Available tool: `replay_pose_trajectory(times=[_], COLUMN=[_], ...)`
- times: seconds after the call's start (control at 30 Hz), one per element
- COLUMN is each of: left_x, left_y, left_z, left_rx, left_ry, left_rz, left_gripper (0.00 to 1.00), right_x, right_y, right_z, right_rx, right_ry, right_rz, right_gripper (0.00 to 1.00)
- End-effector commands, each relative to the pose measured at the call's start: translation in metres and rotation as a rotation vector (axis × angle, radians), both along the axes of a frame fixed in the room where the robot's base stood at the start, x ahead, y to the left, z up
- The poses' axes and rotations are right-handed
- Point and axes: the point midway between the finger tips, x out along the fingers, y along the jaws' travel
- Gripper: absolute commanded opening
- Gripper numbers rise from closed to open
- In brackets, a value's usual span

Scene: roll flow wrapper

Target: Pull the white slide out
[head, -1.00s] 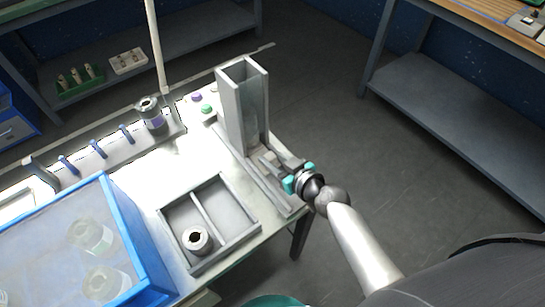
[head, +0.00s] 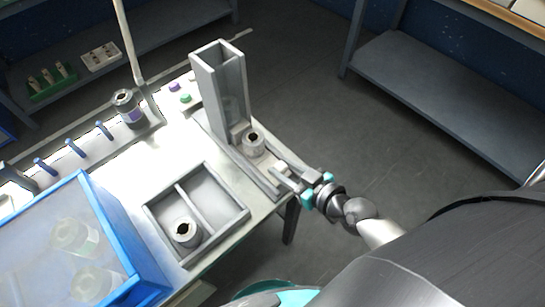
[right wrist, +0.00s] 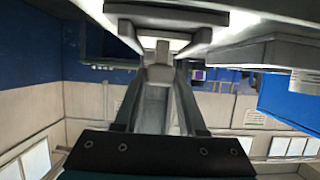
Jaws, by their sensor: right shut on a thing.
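The white slide (head: 267,163) sticks out from the foot of the grey upright chute (head: 222,95), on a grey rail base. A grey roll with a dark core (head: 253,141) stands on the slide just in front of the chute. My right gripper (head: 284,177) is at the slide's outer end, shut on it. In the right wrist view, the fingers (right wrist: 160,100) close around a small pale block (right wrist: 159,72) under the slide's end. My left gripper is not in view.
A grey two-part tray (head: 233,222) on the table holds another roll (head: 186,232). A blue-framed clear cover (head: 100,200) is at the left. A roll on a stand (head: 126,108) and several blue pegs are behind. Open floor lies to the right.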

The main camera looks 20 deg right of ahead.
Motion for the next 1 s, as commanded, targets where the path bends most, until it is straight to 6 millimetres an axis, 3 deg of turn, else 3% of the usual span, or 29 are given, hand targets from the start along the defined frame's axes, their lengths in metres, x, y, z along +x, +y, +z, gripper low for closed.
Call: replay_pose_trajectory(times=[0.37,0.4,0.6,0.67,1.0], left_x=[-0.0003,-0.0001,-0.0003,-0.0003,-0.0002], left_y=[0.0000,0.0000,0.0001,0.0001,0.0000], left_z=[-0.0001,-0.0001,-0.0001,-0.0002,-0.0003], left_rx=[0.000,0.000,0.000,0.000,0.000], left_ry=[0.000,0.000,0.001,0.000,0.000], left_rz=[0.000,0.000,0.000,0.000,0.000], left_gripper=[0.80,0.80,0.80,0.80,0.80], right_x=[-0.0047,-0.0048,-0.0043,-0.0042,-0.0038], right_y=[-0.0029,-0.0029,-0.0021,-0.0018,-0.0012], right_z=[0.0000,-0.0001,0.0001,0.0002,0.0003], right_rx=[-0.002,-0.002,0.000,0.000,0.001], right_ry=[0.001,0.001,0.001,0.001,0.000], right_rz=[-0.001,-0.001,0.000,0.000,0.001], right_gripper=[0.00,0.43,0.66,0.70,0.70])
